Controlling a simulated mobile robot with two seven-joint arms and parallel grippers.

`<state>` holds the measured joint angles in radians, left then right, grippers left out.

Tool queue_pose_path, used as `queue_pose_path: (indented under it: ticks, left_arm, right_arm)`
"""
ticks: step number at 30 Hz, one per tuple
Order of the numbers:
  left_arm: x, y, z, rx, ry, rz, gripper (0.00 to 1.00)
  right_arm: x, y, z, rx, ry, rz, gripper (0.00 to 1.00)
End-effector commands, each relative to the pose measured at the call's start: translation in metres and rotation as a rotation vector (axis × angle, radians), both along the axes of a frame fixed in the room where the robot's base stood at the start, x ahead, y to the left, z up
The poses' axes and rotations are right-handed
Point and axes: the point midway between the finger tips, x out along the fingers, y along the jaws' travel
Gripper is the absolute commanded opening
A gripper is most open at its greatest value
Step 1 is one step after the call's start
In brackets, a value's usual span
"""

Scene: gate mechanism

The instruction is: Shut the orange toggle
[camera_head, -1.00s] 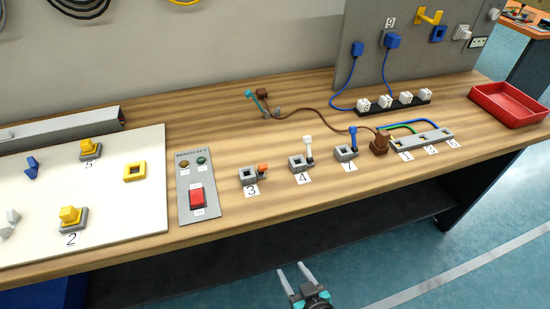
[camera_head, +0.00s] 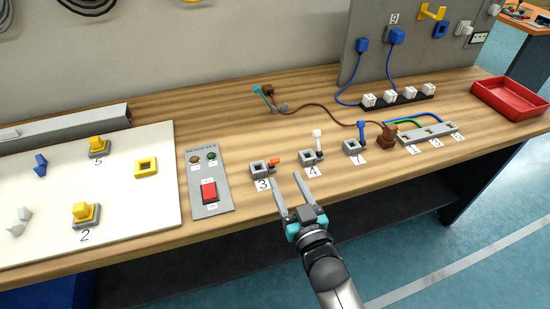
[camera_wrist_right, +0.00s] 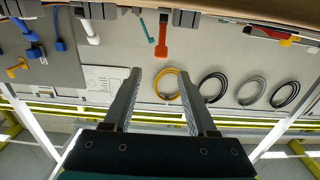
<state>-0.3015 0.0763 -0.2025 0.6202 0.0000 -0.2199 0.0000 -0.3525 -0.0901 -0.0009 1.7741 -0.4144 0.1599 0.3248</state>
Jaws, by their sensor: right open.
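The orange toggle (camera_head: 275,160) is a short lever beside a grey square block (camera_head: 258,168) at label 3, near the front of the bench. It leans out to the right of the block. In the right wrist view the orange lever (camera_wrist_right: 162,38) shows at the top, in line with the gap between my fingers. My right gripper (camera_head: 284,179) is open and empty, with its fingertips just in front of the toggle and apart from it. Its two fingers also show in the wrist view (camera_wrist_right: 160,78). My left gripper is not in view.
A white toggle (camera_head: 317,136) at label 4 and a blue toggle (camera_head: 361,130) stand to the right. A panel with a red switch (camera_head: 209,192) lies to the left. A brown cable (camera_head: 325,115) runs behind. A red tray (camera_head: 512,98) sits at the far right.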

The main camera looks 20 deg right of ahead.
Motion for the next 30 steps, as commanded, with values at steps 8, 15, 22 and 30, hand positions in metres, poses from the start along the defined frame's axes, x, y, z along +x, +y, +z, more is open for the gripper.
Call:
queue_pose_path:
  ticks: [8,15,22,30]
  left_arm:
    - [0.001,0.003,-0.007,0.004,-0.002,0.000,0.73]
    - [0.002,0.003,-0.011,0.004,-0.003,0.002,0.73]
    - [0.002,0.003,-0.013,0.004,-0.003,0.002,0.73]
    - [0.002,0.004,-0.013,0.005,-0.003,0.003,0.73]
  right_arm:
    - [0.047,0.002,0.000,-0.001,-0.002,0.001,0.57]
    - [0.076,0.003,-0.001,0.000,0.001,0.001,0.57]
    - [0.088,0.003,-0.001,-0.001,0.001,0.000,0.57]
    - [0.089,0.003,0.000,-0.001,0.002,0.000,0.57]
